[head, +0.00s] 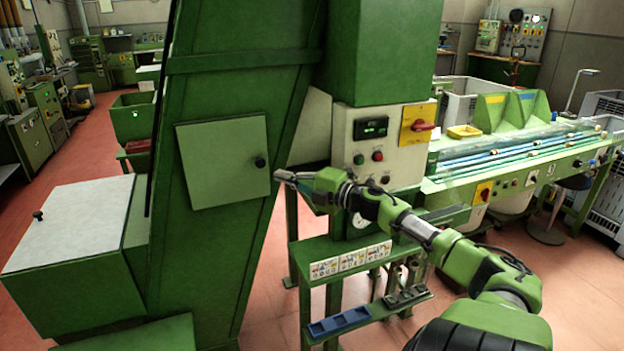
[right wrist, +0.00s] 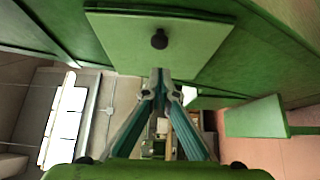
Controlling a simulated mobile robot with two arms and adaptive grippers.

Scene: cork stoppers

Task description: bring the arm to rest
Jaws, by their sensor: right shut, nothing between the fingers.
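My right arm reaches in from the lower right in the head view. My right gripper (head: 280,175) is shut and empty, its fingertips together in front of the green machine, close to the lower right of a small hatch door (head: 222,165). In the right wrist view the shut fingertips (right wrist: 160,76) lie just below the hatch's black knob (right wrist: 159,39). The hatch door looks closed. I cannot tell whether the fingertips touch it. My left gripper does not show.
A control panel (head: 388,140) with buttons and a red switch is behind my right arm. A low stand with a blue tray (head: 339,322) is below it. A conveyor bench (head: 520,160) is at the right. A white-lidded box (head: 70,222) is at the left.

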